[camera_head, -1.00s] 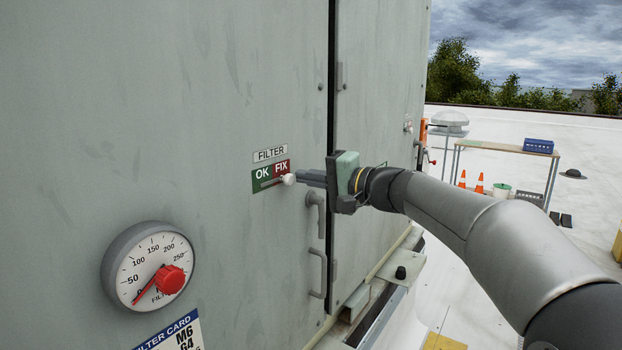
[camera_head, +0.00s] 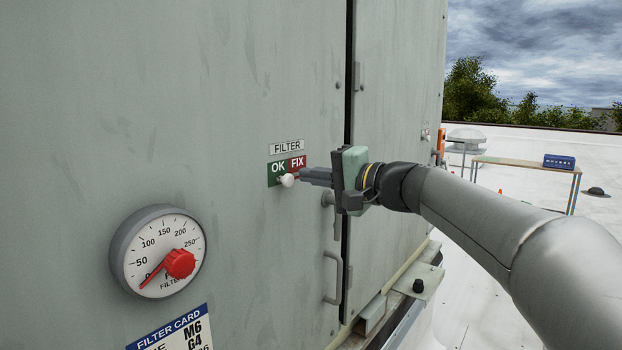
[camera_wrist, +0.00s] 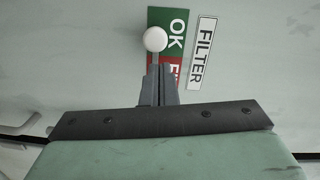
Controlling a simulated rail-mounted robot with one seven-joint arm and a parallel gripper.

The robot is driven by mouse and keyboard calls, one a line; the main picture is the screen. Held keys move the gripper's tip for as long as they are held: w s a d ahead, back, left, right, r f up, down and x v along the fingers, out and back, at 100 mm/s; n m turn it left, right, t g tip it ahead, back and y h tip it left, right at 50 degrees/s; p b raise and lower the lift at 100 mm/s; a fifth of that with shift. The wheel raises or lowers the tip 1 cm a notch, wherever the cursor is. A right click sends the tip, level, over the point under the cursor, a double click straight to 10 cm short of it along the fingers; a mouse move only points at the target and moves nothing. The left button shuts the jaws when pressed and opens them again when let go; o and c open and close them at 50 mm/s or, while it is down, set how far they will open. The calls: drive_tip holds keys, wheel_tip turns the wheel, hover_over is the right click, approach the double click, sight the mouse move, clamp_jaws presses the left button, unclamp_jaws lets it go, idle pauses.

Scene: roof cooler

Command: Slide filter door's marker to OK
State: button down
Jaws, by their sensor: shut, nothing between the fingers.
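The filter marker is a white round knob (camera_head: 287,180) in a slot along the lower part of a green OK and red FIX plate (camera_head: 283,170). In the head view the knob is below the right part of the OK half. In the wrist view the knob (camera_wrist: 155,39) is beside the OK lettering, near the border with the red. My gripper (camera_head: 305,180) is shut and empty. Its fingertips are at the FIX side of the knob, touching it or very close. In the wrist view the closed fingers (camera_wrist: 157,72) cover part of the red half.
A FILTER label (camera_head: 287,147) is above the plate. A round gauge (camera_head: 158,252) with a red pointer knob is at lower left, over a filter card (camera_head: 175,335). Door handles (camera_head: 333,278) stand out below my gripper near the door seam.

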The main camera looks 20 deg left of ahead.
drive_tip(key=d+b, duration=0.2)
drive_tip(key=d, duration=0.9)
drive_tip(key=shift+s+r, duration=0.2)
drive_tip(key=shift+r, duration=0.1)
drive_tip(key=shift+d, duration=0.1)
drive_tip(key=s+d+f+g+h+p, duration=0.1)
drive_tip(key=s+d+f+h, duration=0.35)
drive_tip(key=f, duration=0.55)
drive_tip(key=s+d+f+g+h, duration=0.1)
drive_tip(key=s+d+f+h, duration=0.3)
drive_tip(key=f, duration=0.5)
drive_tip(key=s+d+f+g+h+p, duration=0.1)
drive_tip(key=s+d+f+h, duration=0.25)
drive_tip(key=s+f, duration=0.45)
drive_tip(key=s+d+f+n+g+h, duration=0.1)
drive_tip(key=s+d+f+h, duration=0.3)
drive_tip(key=s+d+f, duration=0.6)
wheel_tip(320, 180, down, 2)
drive_tip(key=shift+d+f+n+g+h, duration=0.2)
drive_tip(key=shift+d+n+g+h, duration=0.1)
drive_tip(key=shift+d+n+g, duration=0.25)
drive_tip(key=shift+d, duration=0.1)
